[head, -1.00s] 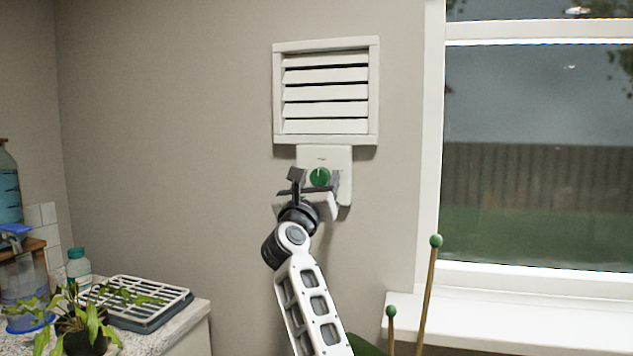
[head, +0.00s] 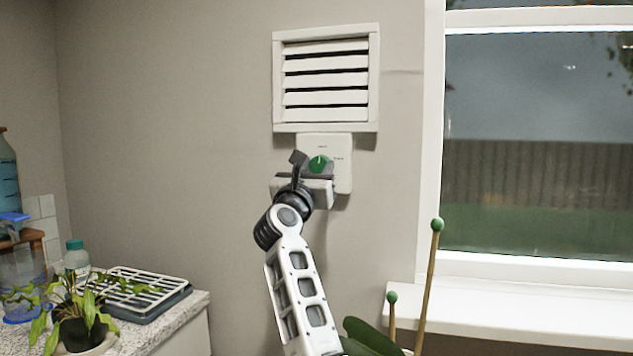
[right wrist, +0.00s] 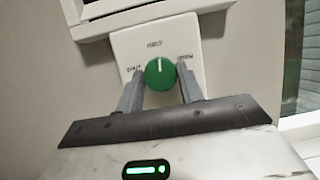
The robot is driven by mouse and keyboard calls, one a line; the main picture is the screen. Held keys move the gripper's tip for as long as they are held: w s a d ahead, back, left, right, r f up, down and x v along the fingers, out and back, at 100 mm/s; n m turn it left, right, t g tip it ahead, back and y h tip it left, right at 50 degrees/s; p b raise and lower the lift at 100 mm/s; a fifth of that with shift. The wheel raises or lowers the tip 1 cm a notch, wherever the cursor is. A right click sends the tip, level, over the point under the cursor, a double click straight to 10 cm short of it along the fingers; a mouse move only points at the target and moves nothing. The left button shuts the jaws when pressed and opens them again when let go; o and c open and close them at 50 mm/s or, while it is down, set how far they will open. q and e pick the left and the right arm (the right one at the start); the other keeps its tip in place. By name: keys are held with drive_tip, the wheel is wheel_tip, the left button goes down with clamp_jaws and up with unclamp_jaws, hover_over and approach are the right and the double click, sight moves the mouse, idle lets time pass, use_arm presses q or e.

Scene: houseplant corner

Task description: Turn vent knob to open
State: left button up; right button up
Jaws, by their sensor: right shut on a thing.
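The green vent knob (head: 319,162) sits on a white control plate (head: 341,180) below the wall vent (head: 325,84). The vent's slats show dark gaps between them. My right gripper (head: 318,168) is shut on the knob from below. In the right wrist view its two grey fingers flank the knob (right wrist: 160,74), one on each side. The knob's white mark points up towards the plate's top label in that view. Labels also stand left and right of the knob, too small to read surely. My left gripper is out of view.
A window with a white sill (head: 520,312) is to the right. Green-tipped stakes (head: 437,226) rise in front of it. A counter at lower left holds a potted plant (head: 78,328), a slatted tray (head: 140,290) and bottles. The wall around the vent is clear.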

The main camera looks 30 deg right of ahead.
drive_tip(key=m+b, duration=0.1)
drive_tip(key=m+g+b, duration=0.1)
drive_tip(key=m+g+h+b, duration=0.1)
drive_tip(key=m, duration=0.1)
drive_tip(key=shift+w+a+f, duration=0.1)
drive_tip(key=shift+a+f, duration=0.05)
drive_tip(key=shift+f, duration=0.1)
drive_tip(key=m, duration=0.1)
drive_tip(key=m+g+b, duration=0.1)
drive_tip(key=m, duration=0.1)
drive_tip(key=shift+r+m+g, duration=0.25)
drive_tip(key=shift+m+g, duration=0.05)
drive_tip(key=shift+m, duration=0.1)
drive_tip(key=m+g, duration=0.1)
drive_tip(key=m, duration=0.1)
drive_tip(key=m+g, duration=0.1)
drive_tip(key=m, duration=0.1)
drive_tip(key=shift+w+r+h+p, duration=0.1)
drive_tip(key=shift+r+h+p, duration=0.1)
drive_tip(key=shift+h+p, duration=0.1)
drive_tip(key=shift+m+g+y+p, duration=0.4)
drive_tip(key=shift+m+g+p, duration=0.35)
drive_tip(key=shift+m, duration=1.45)
drive_tip(key=o, duration=1)
drive_tip(key=shift+a, duration=0.15)
drive_tip(key=b+v, duration=0.2)
drive_tip(key=v, duration=1.3)
drive_tip(key=shift+a, duration=0.35)
